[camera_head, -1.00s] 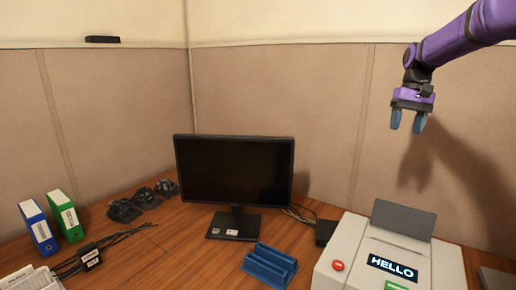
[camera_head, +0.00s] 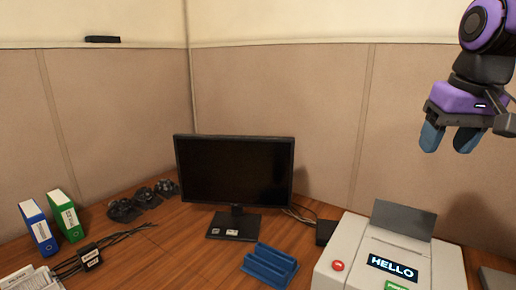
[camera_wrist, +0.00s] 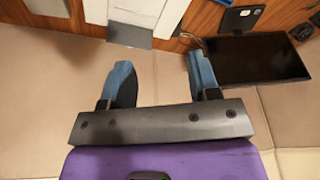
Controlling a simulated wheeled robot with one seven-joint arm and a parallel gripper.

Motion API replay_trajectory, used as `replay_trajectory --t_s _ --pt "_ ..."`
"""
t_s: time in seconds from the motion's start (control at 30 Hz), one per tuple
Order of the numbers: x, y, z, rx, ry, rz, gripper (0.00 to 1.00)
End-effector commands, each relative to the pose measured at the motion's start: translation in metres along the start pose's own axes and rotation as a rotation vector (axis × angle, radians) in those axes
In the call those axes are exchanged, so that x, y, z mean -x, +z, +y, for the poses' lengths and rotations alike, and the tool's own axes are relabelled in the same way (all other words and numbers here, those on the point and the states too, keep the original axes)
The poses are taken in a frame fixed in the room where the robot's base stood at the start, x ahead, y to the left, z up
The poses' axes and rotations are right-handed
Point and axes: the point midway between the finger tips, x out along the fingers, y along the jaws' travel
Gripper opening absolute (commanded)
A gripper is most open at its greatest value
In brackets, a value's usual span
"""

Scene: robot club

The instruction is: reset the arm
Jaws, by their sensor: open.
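My gripper (camera_head: 449,138) hangs at the upper right of the head view, fingers pointing down, in front of the cubicle wall. It is purple and dark grey with two blue fingertips. In the wrist view my gripper (camera_wrist: 160,82) shows both fingers spread apart, with nothing between them. It is well above the desk and touches nothing.
A printer-like machine (camera_head: 350,236) with a "HELLO" screen stands below my gripper. A black monitor (camera_head: 234,170) stands mid-desk behind a blue holder (camera_head: 270,264). The air around my gripper is clear.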

Motion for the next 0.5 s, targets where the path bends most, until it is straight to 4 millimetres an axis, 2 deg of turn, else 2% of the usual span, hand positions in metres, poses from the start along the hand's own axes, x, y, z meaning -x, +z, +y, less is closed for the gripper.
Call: replay_trajectory --t_s 0.03,0.3,0.5 --pt "0.001 0.015 -0.002 0.007 0.0 0.024 0.56" --pt "-0.012 0.084 -0.006 0.034 -0.005 0.137 0.56" --pt "-0.024 0.116 -0.006 0.048 -0.011 0.193 0.56"
